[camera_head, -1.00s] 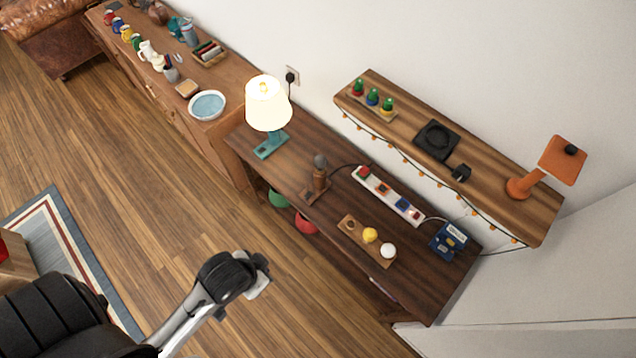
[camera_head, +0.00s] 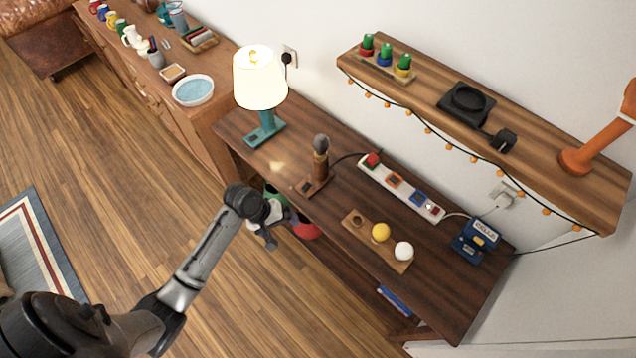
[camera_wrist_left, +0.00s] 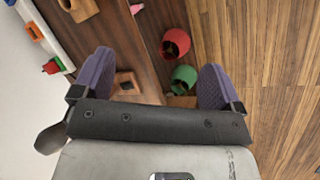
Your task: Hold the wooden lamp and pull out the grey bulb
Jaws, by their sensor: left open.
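The wooden lamp (camera_head: 318,174) stands upright on the dark table, with a square base and a short post. The grey bulb (camera_head: 321,143) sits in the top of the post. My left gripper (camera_head: 268,228) is open and empty, off the table's front edge, to the left of and nearer than the lamp. In the left wrist view the open fingers (camera_wrist_left: 155,78) frame the table edge. A piece of the wooden lamp's base (camera_wrist_left: 127,84) shows beside one finger; the bulb cannot be made out there. My right gripper is not in view.
A wooden holder (camera_head: 352,230) carries a yellow bulb (camera_head: 381,232) and a white bulb (camera_head: 403,251). A power strip (camera_head: 405,190) lies behind it. A lit teal lamp (camera_head: 265,131) stands left. Green and red bins (camera_wrist_left: 174,44) are below the table. A shelf (camera_head: 540,135) overhangs the back.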

